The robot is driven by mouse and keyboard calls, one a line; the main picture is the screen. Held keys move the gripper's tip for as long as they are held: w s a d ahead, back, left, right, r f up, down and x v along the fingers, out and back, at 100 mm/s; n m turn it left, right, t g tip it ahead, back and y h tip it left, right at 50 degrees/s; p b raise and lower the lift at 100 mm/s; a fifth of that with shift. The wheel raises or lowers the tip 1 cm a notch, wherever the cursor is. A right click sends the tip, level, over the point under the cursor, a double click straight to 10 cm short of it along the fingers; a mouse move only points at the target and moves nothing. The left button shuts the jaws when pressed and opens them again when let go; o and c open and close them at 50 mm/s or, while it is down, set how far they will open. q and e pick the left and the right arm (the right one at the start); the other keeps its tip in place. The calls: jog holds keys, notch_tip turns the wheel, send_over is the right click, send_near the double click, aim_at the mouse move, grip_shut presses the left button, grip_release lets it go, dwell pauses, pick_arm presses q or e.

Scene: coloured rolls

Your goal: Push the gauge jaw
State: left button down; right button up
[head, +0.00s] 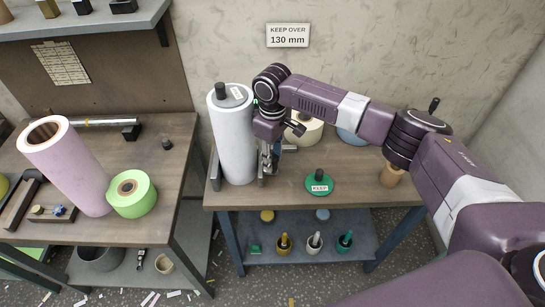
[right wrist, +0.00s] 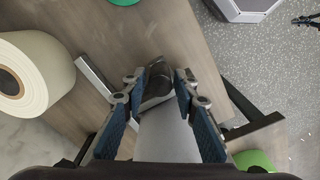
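A tall pale grey roll (head: 232,135) stands upright at the left end of the right-hand table, between low grey gauge jaws (head: 215,172). Part of the jaw on its right is hidden behind my gripper. My right gripper (head: 267,160) points down just right of the roll. In the right wrist view its fingers (right wrist: 158,95) are apart, with blue pads. The grey roll (right wrist: 165,138) shows between them, with a dark metal piece (right wrist: 156,82) beyond, probably the jaw. I cannot tell whether the fingers touch either. My left gripper is out of view.
A cream roll (head: 303,132) and a blue roll (head: 352,137) stand behind my arm. A green disc (head: 320,184) labelled KEEP lies on the table. The left table holds a leaning pink roll (head: 70,170) and a green roll (head: 131,194). A gap separates the tables.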

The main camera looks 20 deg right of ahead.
jog(key=shift+f, duration=0.55)
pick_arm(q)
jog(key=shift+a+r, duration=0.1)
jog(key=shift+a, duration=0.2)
pick_arm(e)
grip_shut()
